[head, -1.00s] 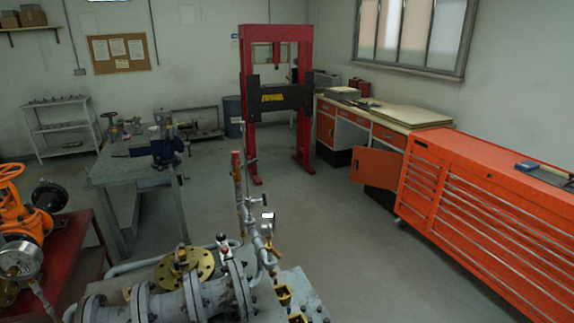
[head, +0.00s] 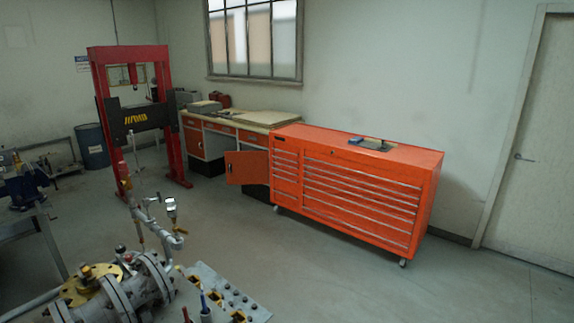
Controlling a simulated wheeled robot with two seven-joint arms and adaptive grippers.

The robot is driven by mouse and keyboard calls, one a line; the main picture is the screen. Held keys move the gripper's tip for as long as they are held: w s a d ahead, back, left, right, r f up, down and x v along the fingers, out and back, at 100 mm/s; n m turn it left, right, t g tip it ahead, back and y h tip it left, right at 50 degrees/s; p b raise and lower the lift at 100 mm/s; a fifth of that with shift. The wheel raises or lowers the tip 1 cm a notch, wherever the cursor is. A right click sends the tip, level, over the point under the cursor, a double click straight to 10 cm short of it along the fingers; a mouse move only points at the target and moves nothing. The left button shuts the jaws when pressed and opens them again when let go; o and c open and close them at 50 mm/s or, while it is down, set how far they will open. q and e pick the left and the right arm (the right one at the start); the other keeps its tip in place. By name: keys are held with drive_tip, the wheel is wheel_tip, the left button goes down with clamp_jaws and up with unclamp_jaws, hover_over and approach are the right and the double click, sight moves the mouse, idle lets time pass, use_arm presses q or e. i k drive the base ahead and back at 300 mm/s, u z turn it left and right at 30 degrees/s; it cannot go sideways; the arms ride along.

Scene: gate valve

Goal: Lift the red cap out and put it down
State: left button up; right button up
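Another small red piece (head: 187,314) shows at the bottom edge, left of a blue-tipped item (head: 205,303). I cannot tell which of the two is the red cap, or what the lower red piece sits in, as the frame cuts it off. Neither of my grippers is in view.
A grey flanged valve assembly (head: 128,287) with a gauge (head: 171,205) and a studded plate (head: 225,290) fill the lower left. An orange tool chest (head: 350,190) stands by the wall. A red press (head: 172,120) stands at the back left. The right floor is clear.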

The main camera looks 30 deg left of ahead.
sight(124, 170)
drive_tip(key=z, duration=0.05)
drive_tip(key=i, duration=1.6)
drive_tip(key=u, duration=0.3)
drive_tip(key=i, duration=1.7)
drive_tip(key=u, duration=0.4)
